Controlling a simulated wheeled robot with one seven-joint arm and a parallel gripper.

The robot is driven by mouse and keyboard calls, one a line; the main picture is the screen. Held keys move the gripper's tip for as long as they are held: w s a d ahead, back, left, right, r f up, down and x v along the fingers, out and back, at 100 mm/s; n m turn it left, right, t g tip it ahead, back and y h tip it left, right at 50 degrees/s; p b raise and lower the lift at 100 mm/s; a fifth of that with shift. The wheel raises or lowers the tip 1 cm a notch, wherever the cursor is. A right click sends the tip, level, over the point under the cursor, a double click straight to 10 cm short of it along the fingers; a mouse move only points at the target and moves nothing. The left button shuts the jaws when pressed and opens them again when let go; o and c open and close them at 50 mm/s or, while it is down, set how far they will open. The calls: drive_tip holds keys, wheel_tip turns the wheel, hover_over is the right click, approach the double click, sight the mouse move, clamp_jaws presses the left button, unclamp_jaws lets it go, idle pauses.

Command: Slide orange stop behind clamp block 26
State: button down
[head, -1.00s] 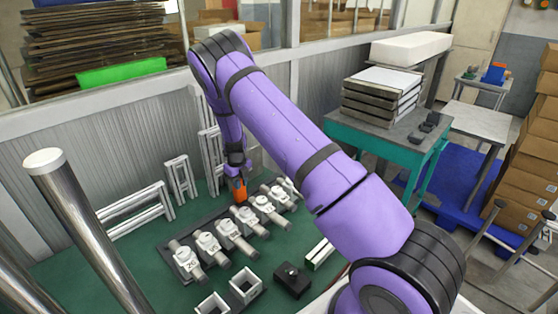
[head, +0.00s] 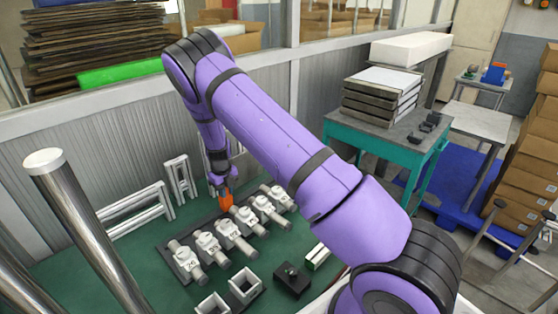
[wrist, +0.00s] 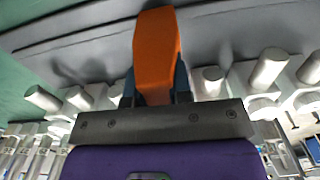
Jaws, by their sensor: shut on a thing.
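The orange stop (head: 226,201) is at the far side of the row of clamp blocks (head: 236,236). In the wrist view the orange stop (wrist: 156,52) stands up between the dark fingers of my gripper (wrist: 155,88), which is shut on it. My gripper (head: 224,188) hangs from the purple arm just behind the middle of the row. The several white-grey clamp blocks, each with a cylinder, stand side by side on a dark plate. Whether the stop touches the plate is unclear.
Two white square open boxes (head: 244,285) and a black block (head: 292,281) lie in front of the row. White frames (head: 136,211) stand at the left back by the ribbed wall. A metal post (head: 80,225) rises at the left. Green surface is free at far left.

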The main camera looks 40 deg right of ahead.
drive_tip(key=s+a, duration=0.1)
drive_tip(key=a, duration=1)
drive_tip(key=shift+s+f, duration=0.15)
drive_tip(key=shift+s, duration=0.2)
drive_tip(key=shift+a, duration=0.2)
drive_tip(key=s+a, duration=0.2)
drive_tip(key=a, duration=1)
drive_tip(key=shift+s+a, duration=0.3)
drive_tip(key=shift+s, duration=0.05)
drive_tip(key=c, duration=1)
unclamp_jaws()
drive_tip(key=shift+o, duration=0.2)
drive_tip(key=shift+w, duration=0.1)
